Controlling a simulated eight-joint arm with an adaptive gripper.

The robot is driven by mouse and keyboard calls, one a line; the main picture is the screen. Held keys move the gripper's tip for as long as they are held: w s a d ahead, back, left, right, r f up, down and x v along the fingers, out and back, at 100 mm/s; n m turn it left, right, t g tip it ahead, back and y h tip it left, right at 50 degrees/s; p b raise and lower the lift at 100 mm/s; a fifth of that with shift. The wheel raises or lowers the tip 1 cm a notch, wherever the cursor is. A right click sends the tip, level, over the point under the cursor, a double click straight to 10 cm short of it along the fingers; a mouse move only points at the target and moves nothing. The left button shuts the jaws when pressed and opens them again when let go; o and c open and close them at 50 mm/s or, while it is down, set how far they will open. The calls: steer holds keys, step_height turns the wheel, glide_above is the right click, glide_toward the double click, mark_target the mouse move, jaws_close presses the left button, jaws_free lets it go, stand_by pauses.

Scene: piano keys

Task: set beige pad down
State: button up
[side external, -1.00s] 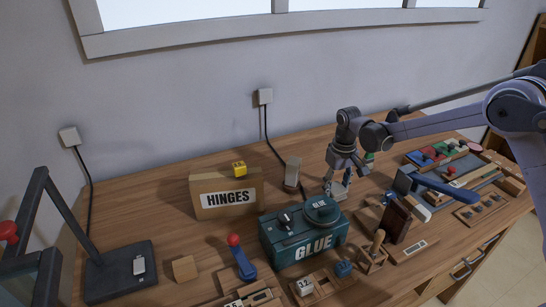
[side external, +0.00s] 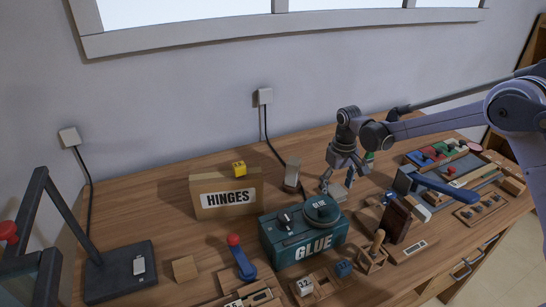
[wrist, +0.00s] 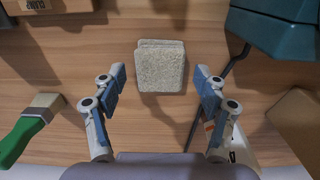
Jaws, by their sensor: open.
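The beige pad (wrist: 162,68) looks like a speckled square block with a second layer or edge showing at its far side. It lies flat on the wooden bench. In the side view the pad (side external: 338,192) sits behind the teal glue box, partly covered by my fingers. My gripper (wrist: 161,84) is open, with one finger on each side of the pad and clear gaps between. In the side view my gripper (side external: 340,181) points down just over the pad. No finger appears to touch it.
A hinges box (side external: 228,211) is to the left. A green-handled brush (wrist: 25,131) lies left in the wrist view. A dark cable runs right of the pad. Bare bench shows around the pad.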

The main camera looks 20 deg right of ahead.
mark_target(337, 190)
steer(key=s+r+t, duration=0.1)
steer(key=s+r, duration=0.2)
steer(key=r, duration=0.5)
steer(key=s+r+t, duration=0.1)
steer(key=s+r, duration=0.1)
steer(key=r, duration=0.7)
steer(key=s+d+t, duration=0.2)
steer(key=s+t, duration=0.3)
steer(key=s, duration=1.4)
steer(key=shift+d+f, duration=0.2)
steer(key=shift+d, duration=0.05)
steer(key=shift+o, duration=0.5)
steer(key=shift+s+f, duration=0.25)
steer(key=shift+s, duration=0.15)
